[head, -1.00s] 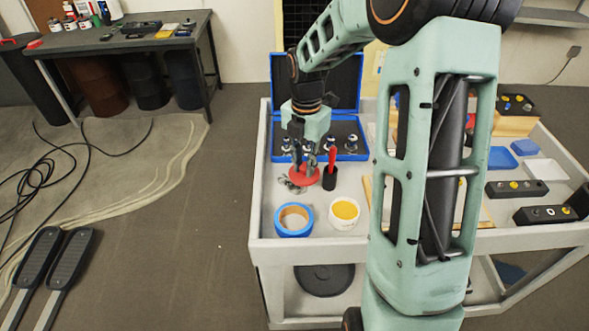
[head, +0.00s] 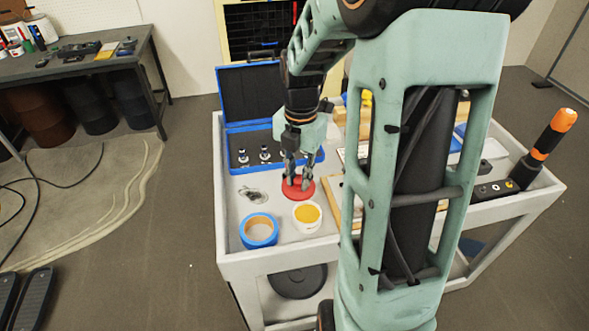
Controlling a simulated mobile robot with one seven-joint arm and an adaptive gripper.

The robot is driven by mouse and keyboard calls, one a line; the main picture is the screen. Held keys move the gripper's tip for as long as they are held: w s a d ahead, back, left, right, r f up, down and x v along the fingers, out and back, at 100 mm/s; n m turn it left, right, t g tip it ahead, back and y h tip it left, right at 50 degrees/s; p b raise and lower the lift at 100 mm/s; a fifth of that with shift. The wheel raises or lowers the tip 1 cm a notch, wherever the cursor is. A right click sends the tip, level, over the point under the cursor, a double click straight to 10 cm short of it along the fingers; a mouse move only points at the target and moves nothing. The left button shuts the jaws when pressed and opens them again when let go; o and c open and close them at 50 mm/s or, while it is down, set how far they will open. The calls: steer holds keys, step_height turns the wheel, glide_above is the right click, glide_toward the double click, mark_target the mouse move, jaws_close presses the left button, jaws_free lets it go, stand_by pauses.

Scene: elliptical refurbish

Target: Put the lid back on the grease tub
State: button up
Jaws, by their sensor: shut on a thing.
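The grease tub (head: 307,217) is a small white round tub, open at the top with yellow-orange grease showing. It stands upright on the cart near its front edge. My gripper (head: 298,183) points down and is shut on the red round lid (head: 299,193). The lid shows just behind the tub and slightly left of it in the picture. The lid looks roughly level. I cannot tell its exact height above the cart top.
An open blue case (head: 250,92) with metal parts is behind. A wooden-edged board (head: 331,205) lies right of the tub. My arm hides much of the cart's right side.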

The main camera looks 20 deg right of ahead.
mark_target(308, 190)
steer(key=shift+s+d+f+m+p, duration=0.1)
steer(key=shift+s+d+m+p, duration=0.15)
steer(key=shift+s+m+p, duration=0.55)
steer(key=shift+s+d+f+m+p, duration=0.3)
steer(key=shift+d+m+p, duration=0.15)
steer(key=shift+m+p, duration=0.4)
steer(key=shift+f, duration=0.1)
steer(key=shift+f+b, duration=1.6)
steer(key=shift+f, duration=0.85)
steer(key=shift+f+b, duration=0.7)
steer(key=shift+f+b, duration=0.15)
steer(key=shift+b, duration=0.6)
steer(key=o, duration=1.5)
